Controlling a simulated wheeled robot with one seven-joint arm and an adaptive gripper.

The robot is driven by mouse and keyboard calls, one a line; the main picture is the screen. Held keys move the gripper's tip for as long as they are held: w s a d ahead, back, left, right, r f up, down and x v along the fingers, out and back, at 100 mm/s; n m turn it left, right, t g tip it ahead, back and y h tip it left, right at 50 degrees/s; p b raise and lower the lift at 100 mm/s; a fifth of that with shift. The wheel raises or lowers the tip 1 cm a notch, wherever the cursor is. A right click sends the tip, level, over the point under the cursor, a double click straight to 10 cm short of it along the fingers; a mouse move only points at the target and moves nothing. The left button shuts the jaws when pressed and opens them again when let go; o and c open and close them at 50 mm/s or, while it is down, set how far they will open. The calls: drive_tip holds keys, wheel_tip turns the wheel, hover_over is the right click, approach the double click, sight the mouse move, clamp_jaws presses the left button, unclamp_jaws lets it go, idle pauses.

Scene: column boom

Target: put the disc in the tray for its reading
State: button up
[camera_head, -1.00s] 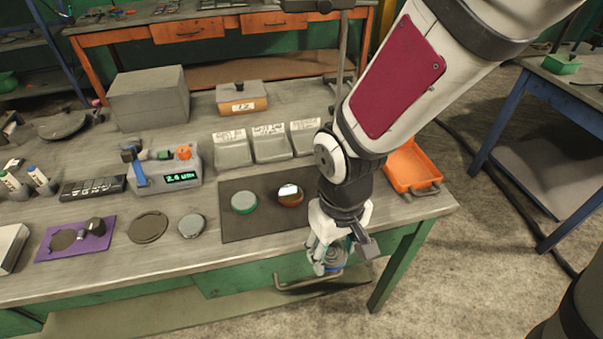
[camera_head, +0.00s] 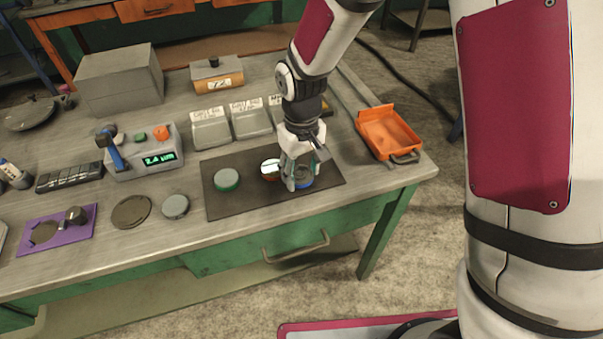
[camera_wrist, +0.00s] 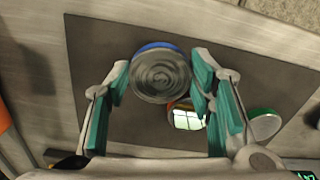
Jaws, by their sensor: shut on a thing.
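My gripper (camera_head: 298,178) is shut on a blue-rimmed disc (camera_head: 304,183) with a grey ringed top, over the right part of the dark mat (camera_head: 248,206). In the wrist view the disc (camera_wrist: 161,76) sits between the teal finger pads, and looks larger than the other discs; I cannot tell its exact height. A green-rimmed disc (camera_head: 227,180) and an orange-rimmed disc with a shiny top (camera_head: 268,169) lie on the mat. The gauge (camera_head: 120,166) shows about 2.4 µm. Grey labelled trays (camera_head: 211,134), (camera_head: 250,124) stand behind; a third (camera_head: 274,111) is partly hidden. Their labels are too small to read.
An orange tray (camera_head: 387,132) is at the table's right end. A grey disc (camera_head: 175,207), a dark disc (camera_head: 131,212) and a purple mat (camera_head: 78,238) lie left. A lidded box (camera_head: 217,77) and large grey block (camera_head: 120,80) stand behind.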

sight(302, 176)
drive_tip(key=shift+f, duration=0.7)
drive_tip(key=shift+f, duration=0.1)
drive_tip(key=o, duration=1.6)
drive_tip(key=shift+o, duration=0.2)
wheel_tip(302, 176, up, 12)
drive_tip(key=shift+d+r, duration=0.1)
drive_tip(key=shift+r, duration=0.1)
